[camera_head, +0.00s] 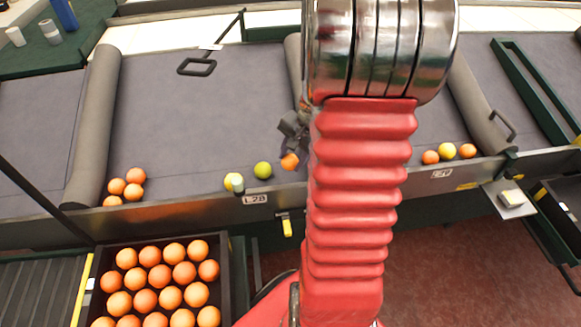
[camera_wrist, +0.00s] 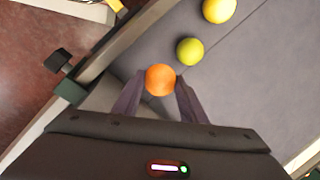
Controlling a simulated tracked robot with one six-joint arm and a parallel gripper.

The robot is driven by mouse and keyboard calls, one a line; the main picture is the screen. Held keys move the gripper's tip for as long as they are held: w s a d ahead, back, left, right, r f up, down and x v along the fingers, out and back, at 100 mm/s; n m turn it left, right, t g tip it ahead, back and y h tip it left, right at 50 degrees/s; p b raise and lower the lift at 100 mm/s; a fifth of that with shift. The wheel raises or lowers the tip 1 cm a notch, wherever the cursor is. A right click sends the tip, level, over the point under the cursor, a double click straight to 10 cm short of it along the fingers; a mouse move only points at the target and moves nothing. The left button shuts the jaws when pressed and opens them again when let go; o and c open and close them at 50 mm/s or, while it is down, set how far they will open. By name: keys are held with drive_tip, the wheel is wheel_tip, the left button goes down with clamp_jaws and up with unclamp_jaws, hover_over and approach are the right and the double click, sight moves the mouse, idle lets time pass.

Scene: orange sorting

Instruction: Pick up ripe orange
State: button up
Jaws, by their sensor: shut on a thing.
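A ripe orange (camera_wrist: 160,80) sits between the two fingertips of my gripper (camera_wrist: 157,92) in the wrist view, and the fingers are shut on it. In the head view the same orange (camera_head: 290,161) shows at the end of my gripper (camera_head: 294,148), over the grey belt near its front rail. My red arm hides part of the belt to the right. A green fruit (camera_head: 263,170) lies just left of the held orange, and a yellow fruit (camera_head: 233,181) lies further left. In the wrist view the green fruit (camera_wrist: 190,51) and the yellow one (camera_wrist: 219,9) lie beyond my gripper.
A dark crate (camera_head: 227,270) full of oranges stands at the front left. Several oranges (camera_head: 135,175) rest on the belt at left. Two oranges and a yellow fruit (camera_head: 447,151) lie at right. The grey belt (camera_head: 200,115) behind is mostly clear; a front rail (camera_head: 330,190) edges it.

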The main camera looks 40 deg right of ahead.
sight(291, 155)
drive_tip(key=shift+r, duration=1.9)
drive_tip(key=shift+s+d+r, duration=0.25)
drive_tip(key=shift+d+r, duration=0.1)
drive_tip(key=shift+r, duration=0.05)
drive_tip(key=s+d+r, duration=0.6)
drive_tip(key=d+r, duration=0.1)
drive_tip(key=d, duration=0.2)
drive_tip(key=s+d+f, duration=0.4)
drive_tip(key=s+d, duration=0.2)
drive_tip(key=d, duration=0.2)
drive_tip(key=shift+d+f, duration=0.2)
drive_tip(key=shift+f, duration=0.2)
drive_tip(key=shift+w+a, duration=0.1)
drive_tip(key=shift+w, duration=0.25)
